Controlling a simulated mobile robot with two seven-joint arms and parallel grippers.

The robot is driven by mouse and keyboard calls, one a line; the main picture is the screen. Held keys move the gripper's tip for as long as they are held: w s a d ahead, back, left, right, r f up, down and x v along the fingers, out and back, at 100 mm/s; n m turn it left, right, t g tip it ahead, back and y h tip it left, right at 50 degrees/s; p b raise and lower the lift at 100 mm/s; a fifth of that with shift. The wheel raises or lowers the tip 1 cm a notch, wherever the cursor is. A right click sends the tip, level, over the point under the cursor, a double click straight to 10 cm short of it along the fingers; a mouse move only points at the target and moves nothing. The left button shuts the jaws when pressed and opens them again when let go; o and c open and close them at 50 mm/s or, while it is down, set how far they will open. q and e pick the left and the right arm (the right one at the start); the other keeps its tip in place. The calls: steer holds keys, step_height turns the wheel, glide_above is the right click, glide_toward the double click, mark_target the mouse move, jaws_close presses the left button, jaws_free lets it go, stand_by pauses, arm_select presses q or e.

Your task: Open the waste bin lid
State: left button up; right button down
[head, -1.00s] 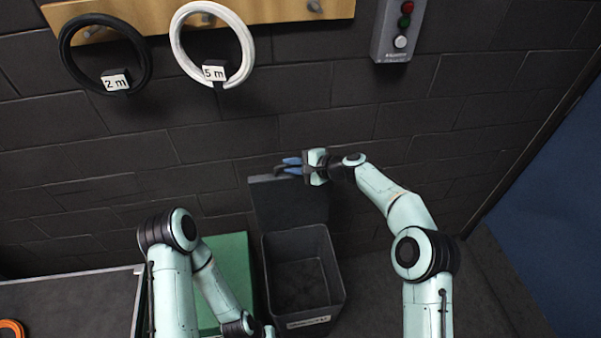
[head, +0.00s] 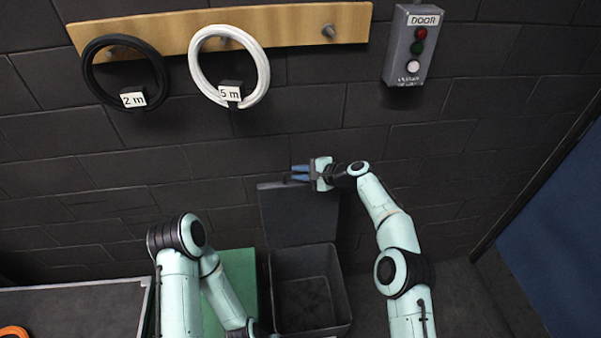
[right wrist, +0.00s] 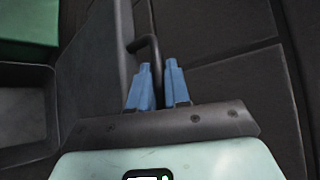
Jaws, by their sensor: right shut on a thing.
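The waste bin (head: 342,300) is a dark grey open box at the lower middle of the head view, and its inside shows. Its lid (head: 298,218) stands upright at the back of the bin, against the dark wall. My right gripper (head: 292,174) is at the lid's top edge with its blue fingers shut on the lid's dark handle. In the right wrist view, the fingers (right wrist: 158,72) close around the end of the handle (right wrist: 150,45), next to the lid (right wrist: 98,70). My left gripper is out of the picture, below the bottom edge.
A green block (head: 237,268) stands left of the bin, partly behind my left arm. A dark table (head: 70,312) is at the lower left. Black (head: 90,75) and white (head: 197,72) coils hang from a wooden rail. A door button box (head: 413,45) is at upper right.

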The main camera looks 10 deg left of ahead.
steer(key=shift+f, duration=0.15)
steer(key=c, duration=1.2)
jaws_free()
steer(key=shift+d, duration=0.1)
steer(key=shift+s+d, duration=0.1)
steer(key=shift+d, duration=0.15)
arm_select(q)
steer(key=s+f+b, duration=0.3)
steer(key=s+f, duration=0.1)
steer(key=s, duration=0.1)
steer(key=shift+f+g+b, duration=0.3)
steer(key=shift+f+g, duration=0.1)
arm_select(e)
steer(key=v, duration=1.3)
steer(key=shift+a, duration=0.15)
